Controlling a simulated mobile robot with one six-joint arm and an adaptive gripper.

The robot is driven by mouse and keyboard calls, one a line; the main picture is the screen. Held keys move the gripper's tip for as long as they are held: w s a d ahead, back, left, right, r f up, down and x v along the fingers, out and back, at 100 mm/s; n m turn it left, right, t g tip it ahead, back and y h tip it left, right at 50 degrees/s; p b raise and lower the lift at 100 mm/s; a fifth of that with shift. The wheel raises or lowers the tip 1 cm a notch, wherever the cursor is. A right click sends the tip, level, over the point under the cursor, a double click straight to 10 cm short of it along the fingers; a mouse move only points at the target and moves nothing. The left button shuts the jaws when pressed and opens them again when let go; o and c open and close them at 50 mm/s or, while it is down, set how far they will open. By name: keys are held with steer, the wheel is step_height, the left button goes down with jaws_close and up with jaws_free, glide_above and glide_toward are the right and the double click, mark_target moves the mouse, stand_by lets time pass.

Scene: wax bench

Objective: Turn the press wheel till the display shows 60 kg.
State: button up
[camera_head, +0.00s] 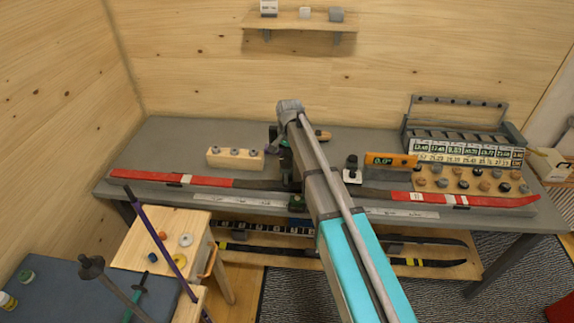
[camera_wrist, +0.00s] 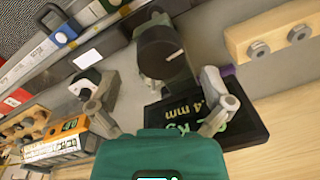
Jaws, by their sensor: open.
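A dark round press wheel (camera_wrist: 157,50) with a pale mark on its face shows at the upper middle of the wrist view. A black display (camera_wrist: 240,132) lies below and right of it, partly behind my gripper. Its green text looks turned over; "kg" and ".4 mm" can be made out, but the kg number is not clear. My gripper (camera_wrist: 153,85) is open and empty, with its grey fingers apart on either side, the wheel ahead of the gap. I cannot tell whether a finger touches it. In the head view my arm hides most of the press.
A red ski (camera_head: 172,178) lies along the bench front. An orange meter (camera_head: 390,160) and a board of pegs (camera_head: 470,182) stand to the right. The back of the bench (camera_head: 200,130) is clear.

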mark_target(286, 159)
steer(key=shift+a+f+b, duration=0.1)
steer(key=shift+f+b, duration=1.15)
steer(key=shift+f, duration=0.3)
steer(key=shift+c, duration=0.3)
steer(key=c, duration=1)
steer(key=shift+n, duration=0.7)
steer(key=o, duration=1.1)
steer(key=shift+c, duration=0.2)
steer(key=shift+r, duration=0.1)
